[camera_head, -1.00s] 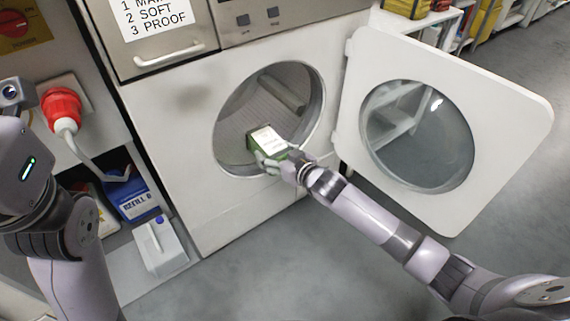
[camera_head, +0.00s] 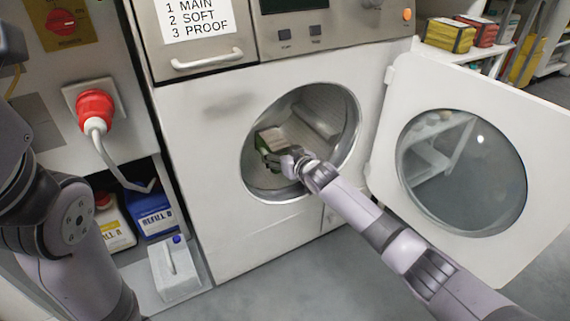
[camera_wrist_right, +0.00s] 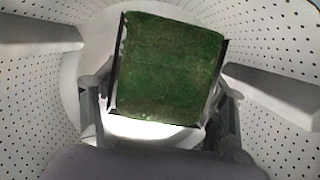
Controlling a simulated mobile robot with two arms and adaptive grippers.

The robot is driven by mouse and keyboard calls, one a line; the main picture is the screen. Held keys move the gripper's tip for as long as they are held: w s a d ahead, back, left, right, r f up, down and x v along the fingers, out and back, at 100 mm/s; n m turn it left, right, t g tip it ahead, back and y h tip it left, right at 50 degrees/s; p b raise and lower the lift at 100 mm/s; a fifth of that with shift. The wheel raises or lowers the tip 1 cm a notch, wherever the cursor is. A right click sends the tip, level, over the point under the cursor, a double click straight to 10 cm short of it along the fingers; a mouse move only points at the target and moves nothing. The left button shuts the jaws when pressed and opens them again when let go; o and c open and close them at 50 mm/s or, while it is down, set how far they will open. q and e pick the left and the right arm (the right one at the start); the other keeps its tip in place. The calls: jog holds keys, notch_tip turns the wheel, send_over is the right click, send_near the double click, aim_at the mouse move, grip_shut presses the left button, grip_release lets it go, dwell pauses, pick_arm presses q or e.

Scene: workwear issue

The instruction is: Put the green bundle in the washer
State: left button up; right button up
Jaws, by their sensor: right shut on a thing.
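The green bundle (camera_head: 268,141) is inside the opening of the washer (camera_head: 207,165), held up in the drum. My right gripper (camera_head: 273,155) is shut on it, with the wrist at the door opening. In the right wrist view the bundle (camera_wrist_right: 170,68) shows its green face, slightly tilted, between the two fingers (camera_wrist_right: 168,100). The perforated drum wall (camera_wrist_right: 275,45) surrounds it, and I see a gap between bundle and drum. The washer door (camera_head: 388,140) stands wide open to the right. My left arm is at the left edge; its gripper is out of the picture.
A red plug (camera_head: 95,108) with a grey cable is at the left. Blue (camera_head: 150,212) and white-yellow (camera_head: 115,228) refill containers and a white canister (camera_head: 174,268) stand low left. Folded yellow and red bundles (camera_head: 450,36) lie on a shelf at upper right.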

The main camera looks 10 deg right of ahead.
jog(key=shift+w+a+r, duration=0.1)
jog(key=shift+w+r, duration=0.05)
jog(key=shift+w, duration=0.2)
jog(key=o, duration=1.5)
jog(key=shift+c, duration=0.2)
jog(key=shift+s, duration=0.15)
jog(key=shift+s, duration=0.25)
jog(key=v, duration=1.1)
jog(key=shift+s+r, duration=0.1)
jog(key=shift+r, duration=0.05)
